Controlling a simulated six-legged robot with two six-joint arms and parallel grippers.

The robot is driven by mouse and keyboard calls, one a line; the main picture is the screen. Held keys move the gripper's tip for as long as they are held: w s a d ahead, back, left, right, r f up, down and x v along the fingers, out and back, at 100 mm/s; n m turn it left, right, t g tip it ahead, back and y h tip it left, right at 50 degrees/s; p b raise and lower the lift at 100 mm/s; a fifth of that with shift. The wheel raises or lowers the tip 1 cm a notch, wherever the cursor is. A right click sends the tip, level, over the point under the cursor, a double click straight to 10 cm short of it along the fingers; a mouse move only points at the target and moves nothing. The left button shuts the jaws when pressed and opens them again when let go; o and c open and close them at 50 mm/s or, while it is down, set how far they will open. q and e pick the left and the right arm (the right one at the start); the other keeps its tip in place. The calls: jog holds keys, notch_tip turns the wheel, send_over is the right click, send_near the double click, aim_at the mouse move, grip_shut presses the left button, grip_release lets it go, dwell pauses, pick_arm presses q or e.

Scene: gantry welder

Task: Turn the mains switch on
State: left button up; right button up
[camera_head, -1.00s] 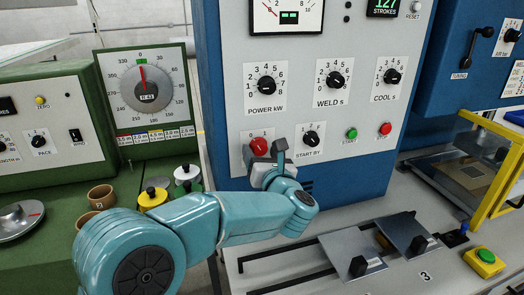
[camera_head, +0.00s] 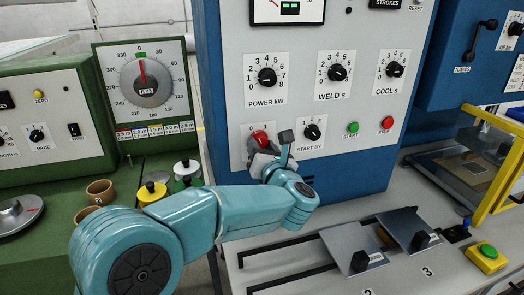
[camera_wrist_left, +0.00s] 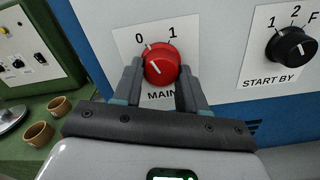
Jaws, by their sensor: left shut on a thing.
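The mains switch (camera_head: 260,138) is a red round knob on the white front panel of the blue welder cabinet, with marks 0 and 1 above it. In the left wrist view the red knob (camera_wrist_left: 161,66) sits between my two fingers; its white line appears to point up and left, towards the 0. My left gripper (camera_head: 272,146) is at the knob in the head view, and its fingers (camera_wrist_left: 160,84) are closed on the knob's sides in the wrist view. Part of the MAINS label is hidden by a finger. My right gripper is not in view.
The START BY knob (camera_head: 312,132) is close to the right of my gripper. START (camera_head: 352,128) and STOP (camera_head: 387,123) buttons lie further right. Sliding plates (camera_head: 357,248) are on the bench below. The green dial machine (camera_head: 144,85) stands at the left.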

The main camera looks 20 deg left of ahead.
pick_arm(q)
jog(key=shift+f+m+b, duration=0.1)
jog(key=shift+m+b, duration=0.4)
jog(key=shift+m, duration=0.3)
jog(key=m, duration=0.2)
jog(key=shift+m+b, duration=0.4)
jog(key=m, duration=0.2)
jog(key=shift+s+r+m, duration=0.1)
jog(key=shift+r+m, duration=0.1)
jog(key=shift+m, duration=1.8)
jog(key=o, duration=0.8)
jog(key=shift+o, duration=1.3)
jog(key=shift+s+d+r, duration=0.1)
jog(key=shift+d, duration=0.05)
